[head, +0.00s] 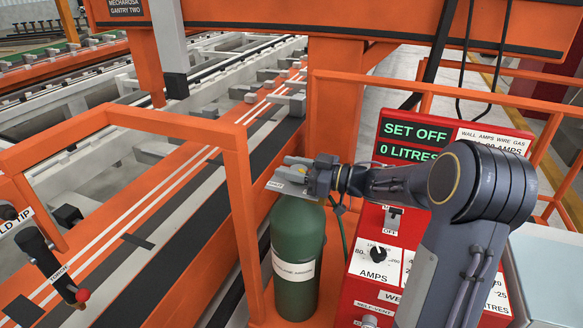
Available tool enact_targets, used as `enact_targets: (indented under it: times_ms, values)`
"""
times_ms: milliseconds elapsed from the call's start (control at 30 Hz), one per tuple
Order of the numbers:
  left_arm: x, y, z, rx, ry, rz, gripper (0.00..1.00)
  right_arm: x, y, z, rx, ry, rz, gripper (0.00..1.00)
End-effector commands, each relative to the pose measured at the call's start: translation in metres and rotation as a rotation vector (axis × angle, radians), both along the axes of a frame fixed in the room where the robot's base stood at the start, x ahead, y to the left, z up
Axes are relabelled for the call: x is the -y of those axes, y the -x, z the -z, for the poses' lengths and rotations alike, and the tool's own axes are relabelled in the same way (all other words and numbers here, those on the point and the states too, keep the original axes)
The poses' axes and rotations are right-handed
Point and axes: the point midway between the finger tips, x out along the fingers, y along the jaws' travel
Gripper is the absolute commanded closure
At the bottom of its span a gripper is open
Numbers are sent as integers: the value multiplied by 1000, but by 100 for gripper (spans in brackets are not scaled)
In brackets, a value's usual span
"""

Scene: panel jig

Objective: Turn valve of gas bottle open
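The green gas bottle (296,245) stands upright in the middle of the head view, with a white label on its side. My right gripper (296,174) comes in from the right and is at the top of the bottle, over its valve. The gripper hides most of the valve, so I cannot tell how far it is turned or whether the fingers are closed on it. A small pale tag (276,186) with unreadable lettering shows beside the fingers. My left gripper is not in view.
A red welding set (375,270) with green displays reading "SET OFF" and "0 LITRES" stands right of the bottle. An orange rail frame (240,190) stands close on the bottle's left. A torch with a red knob (82,294) hangs at lower left.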

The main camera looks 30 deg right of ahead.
Motion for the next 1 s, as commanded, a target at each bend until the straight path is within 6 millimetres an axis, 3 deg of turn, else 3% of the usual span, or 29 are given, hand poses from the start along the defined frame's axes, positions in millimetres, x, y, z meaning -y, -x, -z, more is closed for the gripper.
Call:
enact_targets:
  times_ms: [33, 133, 467, 1000]
  values:
    - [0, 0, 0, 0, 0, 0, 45, 0, 0, -1, 1, 0, -1, 53]
    - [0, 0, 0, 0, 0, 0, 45, 0, 0, -1, 1, 0, 0, 40]
    - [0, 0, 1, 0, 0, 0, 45, 3, 3, 0, 1, 1, 2, 39]
    - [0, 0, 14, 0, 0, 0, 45, 51, 57, 1, 1, 1, 2, 39]
